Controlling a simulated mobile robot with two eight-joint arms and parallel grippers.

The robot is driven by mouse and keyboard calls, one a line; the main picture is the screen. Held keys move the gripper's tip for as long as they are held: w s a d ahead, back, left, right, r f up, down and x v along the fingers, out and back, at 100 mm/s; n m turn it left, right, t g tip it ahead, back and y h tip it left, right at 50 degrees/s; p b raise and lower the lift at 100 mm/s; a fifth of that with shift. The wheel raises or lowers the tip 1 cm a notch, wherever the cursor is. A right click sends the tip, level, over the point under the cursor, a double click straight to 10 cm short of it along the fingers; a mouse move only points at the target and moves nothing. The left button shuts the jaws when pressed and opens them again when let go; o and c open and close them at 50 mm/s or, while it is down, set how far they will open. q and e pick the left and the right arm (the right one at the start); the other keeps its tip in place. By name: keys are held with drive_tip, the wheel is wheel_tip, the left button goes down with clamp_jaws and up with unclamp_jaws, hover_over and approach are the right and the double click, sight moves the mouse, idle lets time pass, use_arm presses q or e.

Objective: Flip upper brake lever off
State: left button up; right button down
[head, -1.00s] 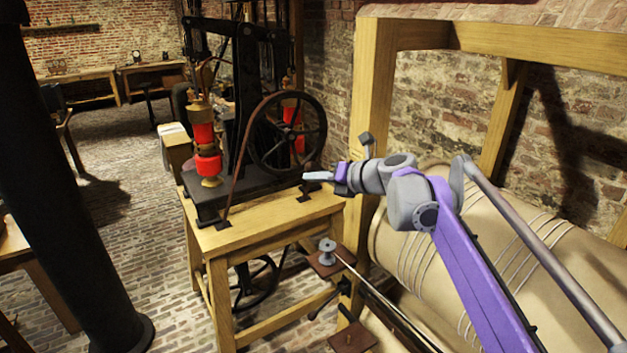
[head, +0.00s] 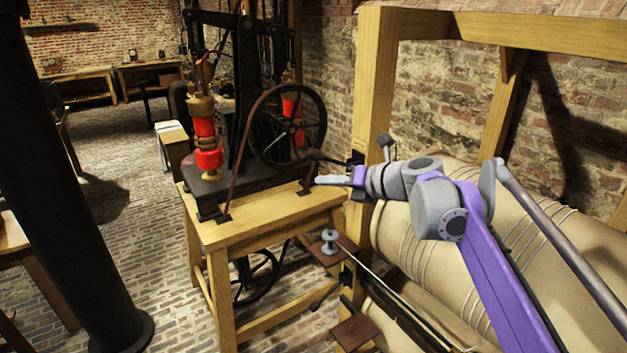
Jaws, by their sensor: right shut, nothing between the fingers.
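A dark lever (head: 328,158) sticks out to the left from a black mount on the wooden post; it appears to be the upper brake lever. My right gripper (head: 318,180) is shut and empty, with its pale fingertips pointing left just below this lever. I cannot tell whether they touch. A second dark lever (head: 325,297) sits lower down, beside the small brown platforms. My left gripper is not in view.
A beam machine with a flywheel (head: 288,127) and red cylinders stands on a wooden table (head: 245,232) to the left. A large beige roll (head: 400,240) wound with wire lies behind my right arm. A black column (head: 75,200) stands at the left.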

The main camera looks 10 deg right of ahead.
drive_tip(key=v, duration=0.4)
drive_tip(key=shift+w+d, duration=0.1)
drive_tip(key=shift+d, duration=0.2)
drive_tip(key=shift+a, duration=0.1)
